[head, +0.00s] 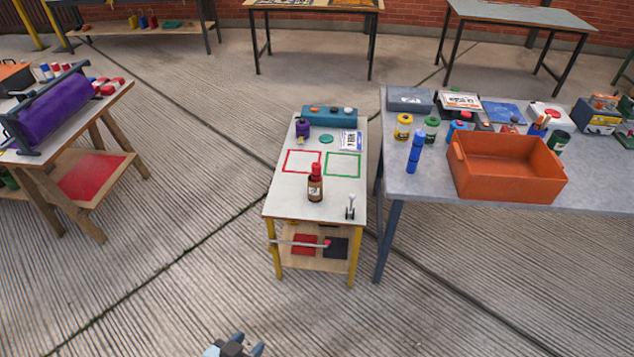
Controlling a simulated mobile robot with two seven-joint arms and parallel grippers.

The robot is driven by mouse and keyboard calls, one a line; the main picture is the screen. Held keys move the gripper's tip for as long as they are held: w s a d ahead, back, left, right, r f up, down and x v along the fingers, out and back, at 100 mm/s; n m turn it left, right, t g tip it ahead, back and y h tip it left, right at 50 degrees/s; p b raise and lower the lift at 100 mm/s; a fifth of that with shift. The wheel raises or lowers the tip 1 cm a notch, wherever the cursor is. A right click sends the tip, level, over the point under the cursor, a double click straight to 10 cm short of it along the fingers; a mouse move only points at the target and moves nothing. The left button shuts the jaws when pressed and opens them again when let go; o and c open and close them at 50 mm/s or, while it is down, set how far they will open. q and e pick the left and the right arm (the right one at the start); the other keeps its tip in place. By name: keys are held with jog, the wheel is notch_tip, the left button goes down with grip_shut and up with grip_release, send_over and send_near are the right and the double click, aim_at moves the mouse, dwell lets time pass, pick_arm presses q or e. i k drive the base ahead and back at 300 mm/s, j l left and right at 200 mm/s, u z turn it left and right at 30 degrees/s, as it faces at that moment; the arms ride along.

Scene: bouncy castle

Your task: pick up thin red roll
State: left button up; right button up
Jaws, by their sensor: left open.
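Red rolled-looking pieces (108,87) lie on the left wooden table, beside a large purple roll (55,112) in a dark frame. They are small here, and I cannot tell for certain which one is the thin red roll. My left gripper (240,347) shows at the bottom edge, low over the floor and cut off by the frame. It is open, with nothing seen between its fingers, and far from all the tables. My right gripper is not in view.
A narrow white-topped table (280,200) stands in the middle, with a red-capped brown bottle (315,187) on it. A grey table (420,187) at right carries an orange bin (505,180) and several containers. The ribbed floor (170,230) between left and middle tables is clear.

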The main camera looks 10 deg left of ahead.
aim_at(316, 166)
jog(key=i+j, duration=0.2)
jog(key=i, duration=0.2)
jog(key=i+j, duration=0.15)
jog(key=i, duration=0.3)
jog(key=i+j+u, duration=0.1)
jog(key=i, duration=0.3)
jog(key=i+j, duration=0.25)
jog(key=i, duration=0.2)
